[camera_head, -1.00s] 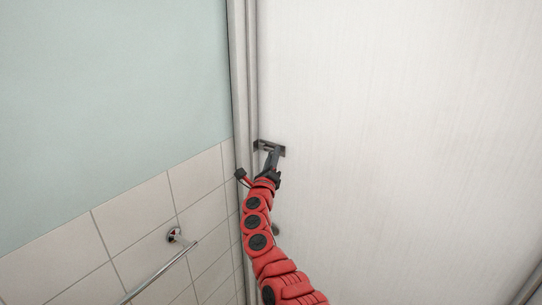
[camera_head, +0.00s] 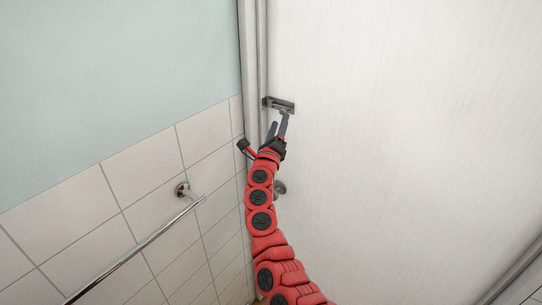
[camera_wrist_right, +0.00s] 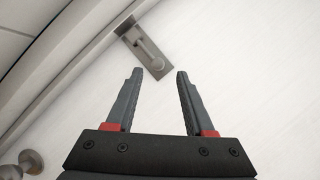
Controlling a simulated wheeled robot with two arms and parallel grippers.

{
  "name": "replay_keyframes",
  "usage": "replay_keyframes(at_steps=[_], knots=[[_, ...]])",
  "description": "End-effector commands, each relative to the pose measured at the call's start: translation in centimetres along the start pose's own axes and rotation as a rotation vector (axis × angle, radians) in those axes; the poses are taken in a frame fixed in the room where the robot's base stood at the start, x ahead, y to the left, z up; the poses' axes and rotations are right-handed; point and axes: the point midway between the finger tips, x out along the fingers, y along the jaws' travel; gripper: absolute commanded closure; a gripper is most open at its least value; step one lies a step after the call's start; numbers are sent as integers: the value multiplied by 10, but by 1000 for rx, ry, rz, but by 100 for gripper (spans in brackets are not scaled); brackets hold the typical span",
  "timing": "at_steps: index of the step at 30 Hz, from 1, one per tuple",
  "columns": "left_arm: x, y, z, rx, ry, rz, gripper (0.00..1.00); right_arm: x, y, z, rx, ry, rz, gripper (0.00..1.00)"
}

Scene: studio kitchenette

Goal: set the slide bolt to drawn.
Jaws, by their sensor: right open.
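The slide bolt (camera_head: 281,103) is a small grey metal plate with a bar, mounted on the white door close to its left frame. In the right wrist view the bolt (camera_wrist_right: 133,38) lies beyond the fingertips, with its rounded handle end ahead of the gap between them. I cannot tell for certain whether the bar is drawn or shot. My right gripper (camera_head: 279,119) is just below the bolt, its two dark fingers apart and nothing between them; the open fingers also show in the right wrist view (camera_wrist_right: 159,74). My left gripper is not in view.
A round metal door knob (camera_head: 281,187) sits below the bolt, partly behind my right arm. A metal rail (camera_head: 137,249) is fixed to the tiled wall at left. The door frame (camera_head: 252,60) runs beside the bolt. The door (camera_head: 410,130) to the right is clear.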

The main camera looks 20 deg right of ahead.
Motion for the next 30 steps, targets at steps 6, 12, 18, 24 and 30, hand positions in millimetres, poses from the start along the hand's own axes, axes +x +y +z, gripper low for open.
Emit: replay_keyframes(at_steps=[6, 12, 18, 24, 30], knots=[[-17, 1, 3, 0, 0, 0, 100, -43, 4, -5, 6, 5, 2, 47], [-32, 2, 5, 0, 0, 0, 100, -83, 4, -5, 6, 5, 4, 47], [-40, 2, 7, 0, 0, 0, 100, -110, 2, -2, 2, 1, 3, 47], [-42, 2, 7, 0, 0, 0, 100, -118, -1, -3, -1, 3, 0, 47], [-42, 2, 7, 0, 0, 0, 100, -118, -1, -2, -1, 2, 0, 47]])
